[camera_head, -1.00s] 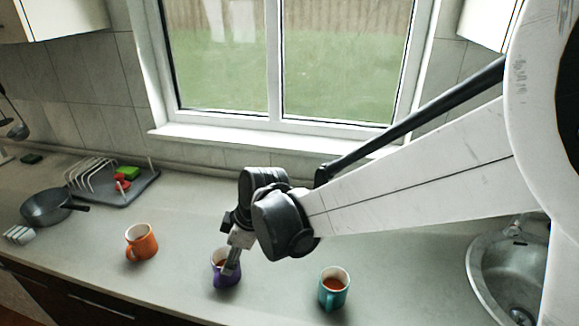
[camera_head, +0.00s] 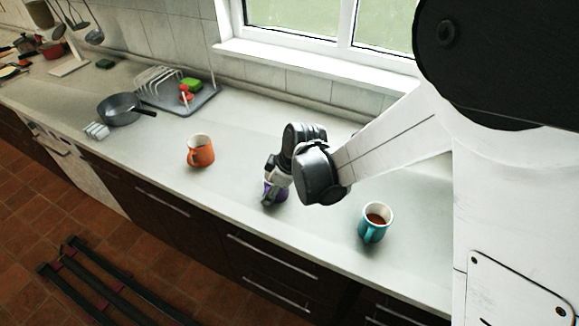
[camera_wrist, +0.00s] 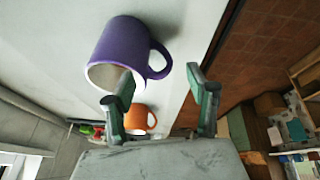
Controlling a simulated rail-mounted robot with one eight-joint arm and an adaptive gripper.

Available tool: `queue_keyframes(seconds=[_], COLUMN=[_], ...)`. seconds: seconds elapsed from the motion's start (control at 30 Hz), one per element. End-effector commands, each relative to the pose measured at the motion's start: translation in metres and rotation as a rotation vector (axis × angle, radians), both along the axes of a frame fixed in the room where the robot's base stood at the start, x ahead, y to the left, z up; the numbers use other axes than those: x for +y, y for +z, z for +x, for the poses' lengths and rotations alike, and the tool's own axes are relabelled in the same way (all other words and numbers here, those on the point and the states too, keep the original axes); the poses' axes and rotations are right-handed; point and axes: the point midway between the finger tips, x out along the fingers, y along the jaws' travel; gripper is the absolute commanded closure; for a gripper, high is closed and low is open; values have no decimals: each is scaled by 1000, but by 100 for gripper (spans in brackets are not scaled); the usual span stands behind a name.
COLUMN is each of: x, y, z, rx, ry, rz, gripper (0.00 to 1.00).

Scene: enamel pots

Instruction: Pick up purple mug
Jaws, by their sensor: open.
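The purple mug (camera_head: 281,196) stands on the counter, partly hidden behind my gripper (camera_head: 268,196) in the head view. In the wrist view the purple mug (camera_wrist: 122,48) is at the upper left, its pale rim facing me and its handle pointing right. My gripper (camera_wrist: 161,78) is open there. The left finger overlaps the mug's rim in the picture, and the handle shows between the two fingertips. The right finger is clear of the mug. I cannot tell whether a finger touches it.
An orange mug (camera_head: 201,152) stands to the left and a teal mug (camera_head: 374,224) to the right on the counter. A dark pan (camera_head: 120,109) and a dish rack (camera_head: 180,92) are farther left. The counter's front edge runs close by the purple mug.

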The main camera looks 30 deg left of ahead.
Motion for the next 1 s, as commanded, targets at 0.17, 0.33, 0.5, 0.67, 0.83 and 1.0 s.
queue_keyframes(seconds=[0.17,0.33,0.5,0.67,0.83,1.0], x=[10,15,15,15,15,15], y=[-17,-28,-31,-31,-31,-31], z=[2,2,2,2,2,2], rx=[0,0,0,0,0,0], ry=[1,1,1,0,0,0], rz=[0,0,0,0,0,0], gripper=[47,47,47,50,73,95])
